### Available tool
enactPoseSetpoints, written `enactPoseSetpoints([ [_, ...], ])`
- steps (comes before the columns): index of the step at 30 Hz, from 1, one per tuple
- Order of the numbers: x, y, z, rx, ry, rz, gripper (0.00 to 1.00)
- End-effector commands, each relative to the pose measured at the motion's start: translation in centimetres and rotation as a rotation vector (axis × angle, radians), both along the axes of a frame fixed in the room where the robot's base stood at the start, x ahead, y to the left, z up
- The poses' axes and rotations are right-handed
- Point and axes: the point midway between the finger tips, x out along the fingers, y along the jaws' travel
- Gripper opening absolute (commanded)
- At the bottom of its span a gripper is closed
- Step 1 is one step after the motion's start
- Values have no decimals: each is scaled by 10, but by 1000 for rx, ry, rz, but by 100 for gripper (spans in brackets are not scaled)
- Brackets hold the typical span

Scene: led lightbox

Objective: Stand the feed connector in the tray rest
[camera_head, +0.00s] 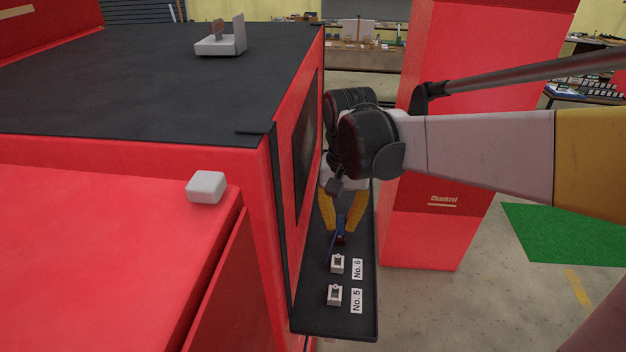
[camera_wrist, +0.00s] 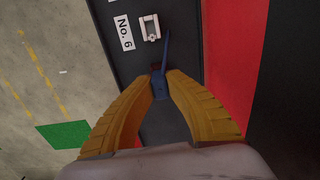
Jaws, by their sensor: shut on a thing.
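My gripper (camera_head: 343,212) has yellow fingers and is shut on a small blue piece, the feed connector (camera_head: 339,228), over the black tray (camera_head: 312,318). In the wrist view the connector (camera_wrist: 158,84) sits between the fingertips of my gripper (camera_wrist: 159,82), with a thin blue part pointing toward the No. 6 rest. The white rest by the No. 6 label (camera_head: 338,264) also shows in the wrist view (camera_wrist: 150,28). A second white rest stands by the No. 5 label (camera_head: 335,295). Both rests look empty. I cannot tell whether the connector touches the tray.
The tray runs along the side of a red cabinet (camera_head: 130,165) with a black top. A red column (camera_head: 425,235) stands right of the tray. A white block (camera_head: 206,187) lies on the lower red surface, and a grey bracket (camera_head: 221,43) sits on the black top.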

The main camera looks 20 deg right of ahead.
Motion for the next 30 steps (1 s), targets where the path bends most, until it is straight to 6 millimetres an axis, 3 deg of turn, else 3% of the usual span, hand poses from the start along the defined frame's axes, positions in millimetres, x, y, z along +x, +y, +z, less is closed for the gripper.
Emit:
enactPoseSetpoints([
  [7, 0, 0, -7, 0, 0, 0, 0],
  [8, 0, 0, -6, 0, 0, 0, 24],
  [9, 0, 0, -6, 0, 0, 0, 36],
  [20, 0, 0, -4, 0, 0, 0, 36],
  [30, 0, 0, 24, 0, 0, 0, 36],
])
